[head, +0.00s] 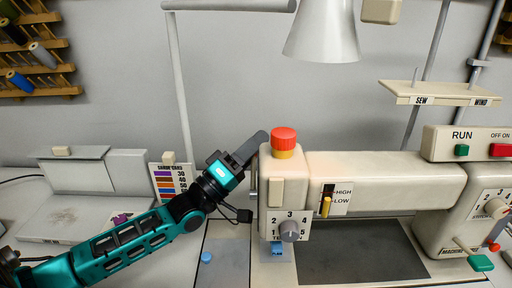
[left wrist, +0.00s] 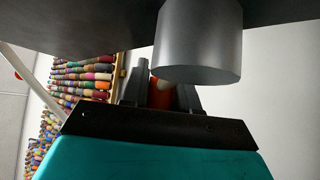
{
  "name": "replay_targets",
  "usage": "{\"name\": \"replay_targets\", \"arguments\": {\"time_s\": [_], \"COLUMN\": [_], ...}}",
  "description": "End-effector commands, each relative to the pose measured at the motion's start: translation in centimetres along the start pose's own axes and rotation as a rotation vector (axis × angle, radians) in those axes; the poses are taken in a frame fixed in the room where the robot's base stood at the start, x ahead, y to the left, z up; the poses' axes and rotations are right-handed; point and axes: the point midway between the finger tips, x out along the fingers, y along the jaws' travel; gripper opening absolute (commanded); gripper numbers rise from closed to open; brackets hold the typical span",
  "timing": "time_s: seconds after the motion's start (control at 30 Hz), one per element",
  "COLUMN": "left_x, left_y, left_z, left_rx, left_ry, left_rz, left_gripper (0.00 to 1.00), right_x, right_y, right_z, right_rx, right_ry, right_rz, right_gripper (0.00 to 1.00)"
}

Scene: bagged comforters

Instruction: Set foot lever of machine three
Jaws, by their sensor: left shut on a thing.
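The sewing machine's cream head (head: 290,183) stands right of centre, with a red and yellow button on top and a numbered dial in front. My left gripper (head: 252,147) reaches its upper left side, its tips partly behind the head. In the left wrist view my fingers (left wrist: 163,96) are closed around a red piece (left wrist: 159,94). It may be the tip of the foot lever; I cannot tell. A grey cylinder (left wrist: 200,42) hangs close in front of the fingers. The foot lever cannot be made out in the head view. My right gripper is not in view.
A HIGH/LOW slider (head: 327,205) is on the machine's front. RUN and OFF/ON buttons are at right, above another dial. A white lamp (head: 321,35) hangs above. Thread racks (left wrist: 85,85) are on the wall.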

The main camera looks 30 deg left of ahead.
Motion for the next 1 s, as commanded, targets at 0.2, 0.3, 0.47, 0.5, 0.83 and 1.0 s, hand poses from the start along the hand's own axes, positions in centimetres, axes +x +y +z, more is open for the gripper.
{"name": "replay_targets", "arguments": {"time_s": [0.2, 0.3, 0.47, 0.5, 0.83, 1.0], "left_x": [0.1, 0.1, 0.1, 0.1, -1.3, -3.8], "left_y": [0.2, 0.2, 0.1, 0.1, 0.0, 0.0], "left_z": [0.0, -0.1, 0.0, 0.0, 0.1, 0.1], "left_rx": [0.005, 0.005, 0.003, 0.003, 0.001, 0.002], "left_ry": [0.000, 0.000, 0.000, 0.000, -0.001, -0.002], "left_rz": [0.005, 0.005, 0.003, 0.003, -0.002, -0.002], "left_gripper": [0.00, 0.39, 0.50, 0.50, 0.50, 0.50], "right_x": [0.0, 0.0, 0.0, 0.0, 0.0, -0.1], "right_y": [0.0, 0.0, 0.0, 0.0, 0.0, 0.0], "right_z": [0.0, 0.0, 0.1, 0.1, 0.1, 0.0], "right_rx": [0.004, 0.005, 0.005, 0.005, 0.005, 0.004], "right_ry": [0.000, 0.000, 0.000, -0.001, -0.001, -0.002], "right_rz": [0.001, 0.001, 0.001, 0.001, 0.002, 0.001], "right_gripper": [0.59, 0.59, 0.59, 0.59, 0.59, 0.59]}}
